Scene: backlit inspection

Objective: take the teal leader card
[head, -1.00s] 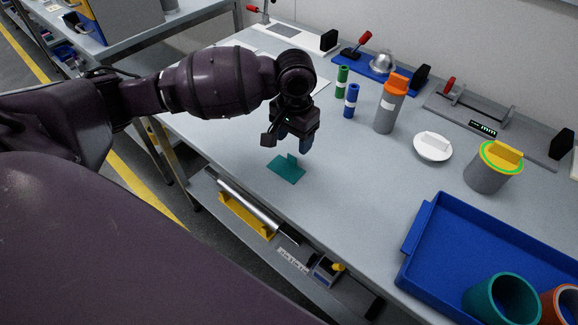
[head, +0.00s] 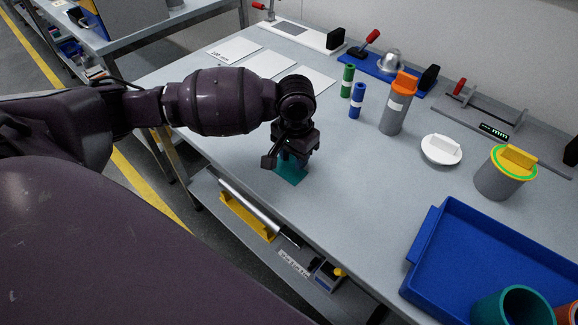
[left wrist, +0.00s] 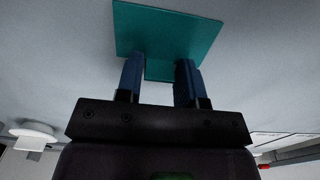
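The teal leader card (head: 290,172) lies flat on the grey table near its front edge, with a small upright tab. It also shows in the left wrist view (left wrist: 168,30), where the tab stands between the two blue fingers. My left gripper (head: 291,160) is down over the card, and it shows close up in the left wrist view (left wrist: 160,80). Its fingers are apart on either side of the tab, with a gap visible at least on the right side. The gripper hides part of the card in the head view. My right gripper is not in view.
A blue tray (head: 425,235) with a teal cup (head: 512,305) is at the right. Green (head: 347,82) and blue (head: 356,100) rolls, a grey canister with orange cap (head: 395,105) and a white lidded dish (head: 441,150) stand behind. Table between is clear.

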